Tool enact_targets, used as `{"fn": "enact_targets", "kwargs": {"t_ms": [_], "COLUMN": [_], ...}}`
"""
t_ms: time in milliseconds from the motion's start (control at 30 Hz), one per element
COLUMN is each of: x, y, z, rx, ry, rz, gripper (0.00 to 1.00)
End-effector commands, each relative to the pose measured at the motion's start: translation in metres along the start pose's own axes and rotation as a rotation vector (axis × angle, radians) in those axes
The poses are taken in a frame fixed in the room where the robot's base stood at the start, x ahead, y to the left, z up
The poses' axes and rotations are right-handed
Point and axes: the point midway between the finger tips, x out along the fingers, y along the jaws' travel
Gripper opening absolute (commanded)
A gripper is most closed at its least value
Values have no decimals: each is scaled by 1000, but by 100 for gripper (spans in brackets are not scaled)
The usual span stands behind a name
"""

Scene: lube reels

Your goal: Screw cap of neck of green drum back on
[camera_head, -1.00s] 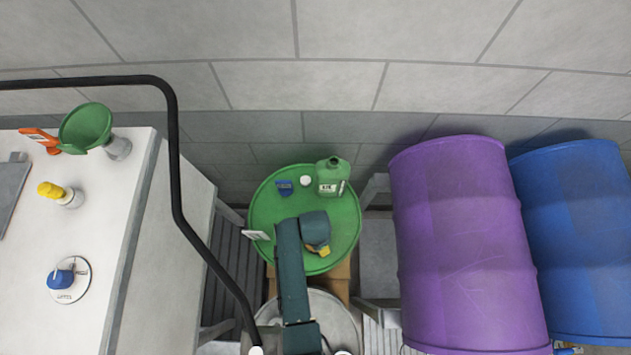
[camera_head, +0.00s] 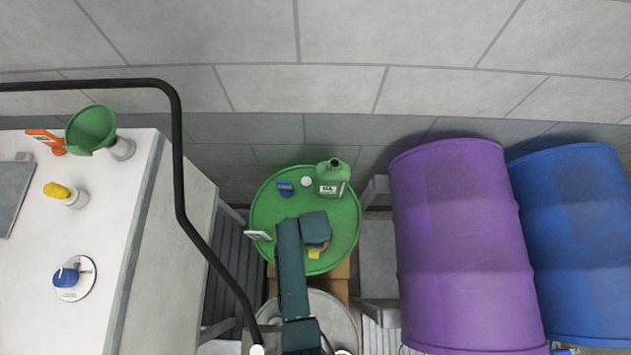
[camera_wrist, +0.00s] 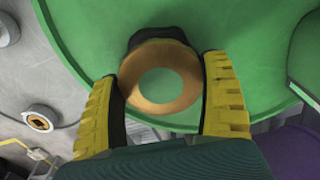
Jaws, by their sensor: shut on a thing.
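The green drum (camera_head: 275,215) stands upright in the middle of the head view, and its green top fills much of the wrist view (camera_wrist: 255,40). My gripper (camera_wrist: 163,78) reaches over the near part of the drum top. Its yellow fingers are shut on a brass-coloured round cap (camera_wrist: 135,92) with a pale green centre. The cap lies between the fingers near the drum's rim. The neck is hidden beneath it, so I cannot tell how far the cap is seated. In the head view my wrist hides the cap almost fully.
A green jug (camera_head: 332,178), a small white round item (camera_head: 306,182) and a blue item (camera_head: 285,188) stand on the drum's far side.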

Motion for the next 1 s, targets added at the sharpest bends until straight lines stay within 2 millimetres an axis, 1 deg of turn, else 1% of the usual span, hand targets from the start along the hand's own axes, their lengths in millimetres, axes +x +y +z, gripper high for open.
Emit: {"fn": "enact_targets", "kwargs": {"t_ms": [67, 133, 300, 400, 700, 767, 900, 1000], "x": [-1, -1, -1, 0, 0, 0, 0, 0], "y": [-1, -1, -2, -2, -2, -2, -3, -3], "z": [0, 0, 0, 0, 0, 0, -1, -1], "rx": [8, 69, 352, 440, 475, 549, 790, 886], "ry": [0, 0, 1, 0, 0, 1, 2, 1], "rz": [-2, -2, -2, -2, -2, -2, -1, -2], "gripper": [41, 41, 41, 41, 41, 41, 41, 41]}}
